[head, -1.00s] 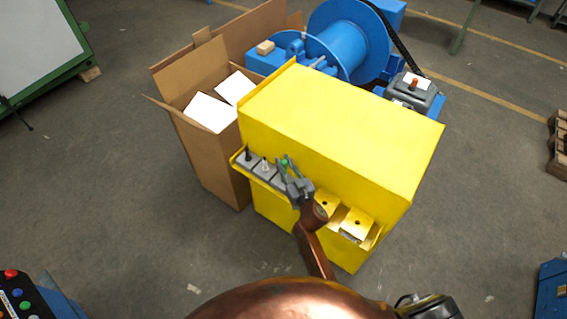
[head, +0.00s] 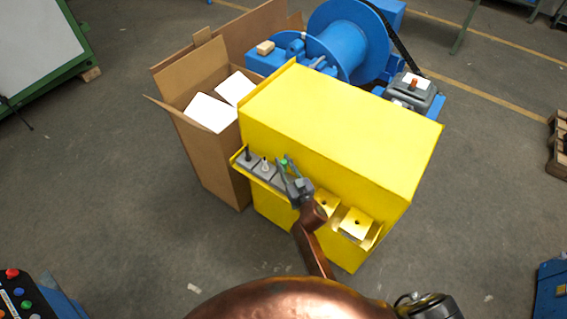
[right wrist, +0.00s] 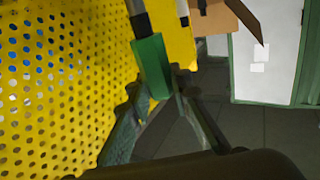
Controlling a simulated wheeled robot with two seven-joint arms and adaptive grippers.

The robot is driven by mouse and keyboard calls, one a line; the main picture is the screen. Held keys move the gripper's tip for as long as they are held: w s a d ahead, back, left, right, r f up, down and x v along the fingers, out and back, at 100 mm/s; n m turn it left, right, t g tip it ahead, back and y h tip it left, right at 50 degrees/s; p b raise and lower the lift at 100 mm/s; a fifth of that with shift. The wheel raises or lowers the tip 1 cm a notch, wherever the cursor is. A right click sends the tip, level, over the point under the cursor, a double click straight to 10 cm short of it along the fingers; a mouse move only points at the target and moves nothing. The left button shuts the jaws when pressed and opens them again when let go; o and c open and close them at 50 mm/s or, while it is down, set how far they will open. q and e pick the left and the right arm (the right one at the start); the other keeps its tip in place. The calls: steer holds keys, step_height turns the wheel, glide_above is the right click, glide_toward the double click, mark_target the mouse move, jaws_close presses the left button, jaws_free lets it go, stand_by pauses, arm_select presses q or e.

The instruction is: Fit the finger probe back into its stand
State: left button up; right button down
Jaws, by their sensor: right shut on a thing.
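A slim probe with a green handle (right wrist: 151,66) is held by my right gripper (right wrist: 160,88). In the right wrist view a grey part with a dark band continues from its upper end. In the head view only a bit of the green (head: 284,162) shows beside my right gripper (head: 287,168), which is over the grey holder blocks on the yellow ledge. The grey block (head: 279,180) below the gripper is partly hidden. I cannot tell whether the probe sits in it. My left gripper is not in view.
Two grey blocks, with a black pin (head: 248,154) and a white pin (head: 265,163), stand left of the gripper. The yellow cabinet (head: 340,125) rises behind. Yellow brackets (head: 357,224) are at right. A cardboard box (head: 212,160) stands close at left. The floor in front is clear.

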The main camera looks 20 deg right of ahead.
steer(key=shift+f+b, duration=1.55)
steer(key=shift+f, duration=0.55)
steer(key=c, duration=1.7)
jaws_free()
steer(key=s, duration=0.4)
steer(key=s+d, duration=0.1)
steer(key=s, duration=0.7)
steer(key=shift+d+r, duration=0.1)
steer(key=shift+d, duration=0.2)
